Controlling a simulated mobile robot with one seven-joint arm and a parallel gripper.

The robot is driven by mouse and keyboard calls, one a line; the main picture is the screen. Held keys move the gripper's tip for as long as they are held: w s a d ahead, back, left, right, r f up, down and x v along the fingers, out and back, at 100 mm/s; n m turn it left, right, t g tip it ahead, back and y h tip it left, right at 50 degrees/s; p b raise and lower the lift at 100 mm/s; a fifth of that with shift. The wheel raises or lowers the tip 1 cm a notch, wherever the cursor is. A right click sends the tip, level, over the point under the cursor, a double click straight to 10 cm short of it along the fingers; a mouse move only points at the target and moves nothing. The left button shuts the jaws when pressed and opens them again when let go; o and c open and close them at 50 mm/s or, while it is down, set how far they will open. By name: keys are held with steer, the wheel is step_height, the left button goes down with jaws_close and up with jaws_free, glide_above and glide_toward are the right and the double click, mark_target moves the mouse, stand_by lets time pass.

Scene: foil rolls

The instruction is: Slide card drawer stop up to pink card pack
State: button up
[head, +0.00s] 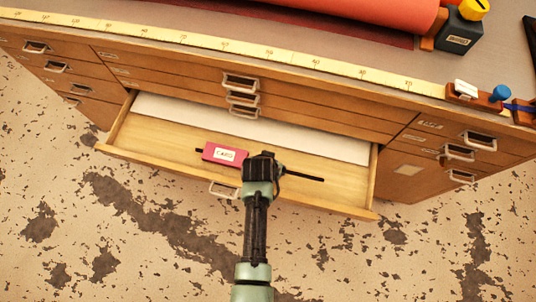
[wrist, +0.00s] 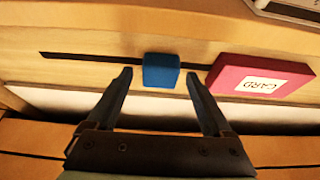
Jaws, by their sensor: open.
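The pink card pack (head: 224,154), with a white CARD label, lies in the open wooden drawer (head: 160,133), left of my gripper in the head view. The pack also shows at the right in the wrist view (wrist: 250,78). A small blue block (wrist: 161,70), which looks like the drawer stop, sits on a dark slot line, apart from the pack with a small gap. My gripper (wrist: 160,82) is open, its two fingers on either side of the blue block. In the head view my gripper (head: 261,160) hides most of the block. Whether the fingers touch it I cannot tell.
White sheet material (head: 250,128) lies at the back of the drawer. A metal handle (head: 224,190) is on the drawer front. The bench top above carries a yellow ruler (head: 270,53) and a red roll (head: 340,12).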

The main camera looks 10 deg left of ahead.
steer(key=p+v, duration=0.2)
steer(key=v, duration=1.1)
steer(key=shift+p, duration=0.3)
steer(key=shift+f, duration=0.15)
